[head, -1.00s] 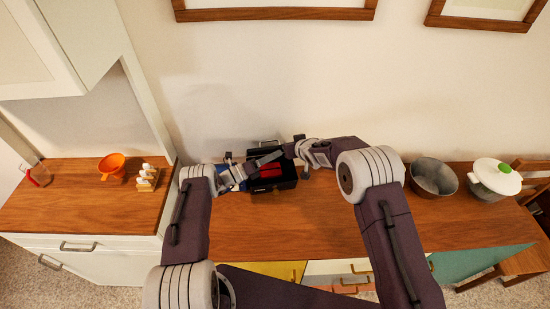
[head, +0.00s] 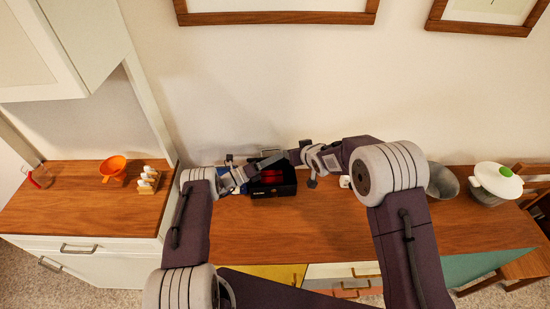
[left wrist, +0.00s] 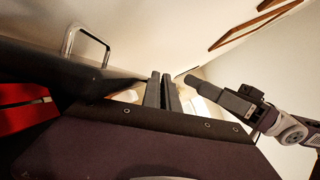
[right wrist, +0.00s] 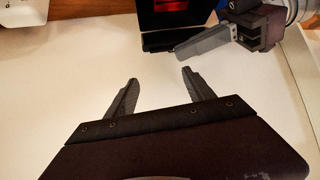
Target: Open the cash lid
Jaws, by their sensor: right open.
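The cash box (head: 287,188) is black with a red inside and stands at the back of the wooden counter. Its lid is up, leaning toward the wall; the red inside shows. The right wrist view shows the box (right wrist: 165,20) and black lid (right wrist: 165,41) at the top. The lid's metal handle (left wrist: 84,40) shows in the left wrist view. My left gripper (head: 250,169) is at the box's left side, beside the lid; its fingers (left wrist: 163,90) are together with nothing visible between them. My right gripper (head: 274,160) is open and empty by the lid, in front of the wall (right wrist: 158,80).
A metal pot (head: 442,181) and a white lidded pot (head: 496,181) stand at the right. The front of the counter (head: 270,235) is clear.

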